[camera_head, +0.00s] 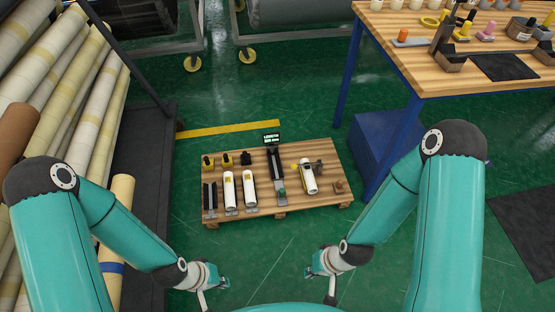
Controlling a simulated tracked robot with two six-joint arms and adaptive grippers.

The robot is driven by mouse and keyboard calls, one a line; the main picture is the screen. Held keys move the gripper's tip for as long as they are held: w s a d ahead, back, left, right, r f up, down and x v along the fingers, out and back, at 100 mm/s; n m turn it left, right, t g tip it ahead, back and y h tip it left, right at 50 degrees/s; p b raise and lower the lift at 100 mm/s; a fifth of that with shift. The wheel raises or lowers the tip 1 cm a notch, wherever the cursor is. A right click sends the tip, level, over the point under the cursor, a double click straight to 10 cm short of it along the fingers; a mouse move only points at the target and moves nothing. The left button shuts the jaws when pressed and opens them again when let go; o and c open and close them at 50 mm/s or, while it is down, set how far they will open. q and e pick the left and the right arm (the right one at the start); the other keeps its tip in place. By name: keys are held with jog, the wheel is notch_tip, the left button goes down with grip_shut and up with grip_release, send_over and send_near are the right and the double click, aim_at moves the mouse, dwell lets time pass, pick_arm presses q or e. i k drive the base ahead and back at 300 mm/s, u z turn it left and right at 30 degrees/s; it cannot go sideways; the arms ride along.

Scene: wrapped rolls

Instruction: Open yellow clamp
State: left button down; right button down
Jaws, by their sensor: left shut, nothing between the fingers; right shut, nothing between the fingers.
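A low wooden pallet table (265,208) stands on the green floor ahead of me. Near its right side lies a white wrapped roll (309,182). My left gripper (224,283) is shut and empty, low in front of the pallet table. My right gripper (312,271) is shut and empty, also in front of it. Both are well apart from the clamp.
Two more white rolls (230,190) and small yellow-and-black pieces (227,159) are on the pallet's left. A dark device with a green display (272,139) stands mid-pallet. A roll rack is at left, a wooden workbench (440,80) at upper right. Floor before the pallet is clear.

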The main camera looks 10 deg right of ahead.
aim_at(294, 166)
jog(key=z, duration=0.05)
jog(key=i, duration=0.95)
jog(key=z, duration=0.45)
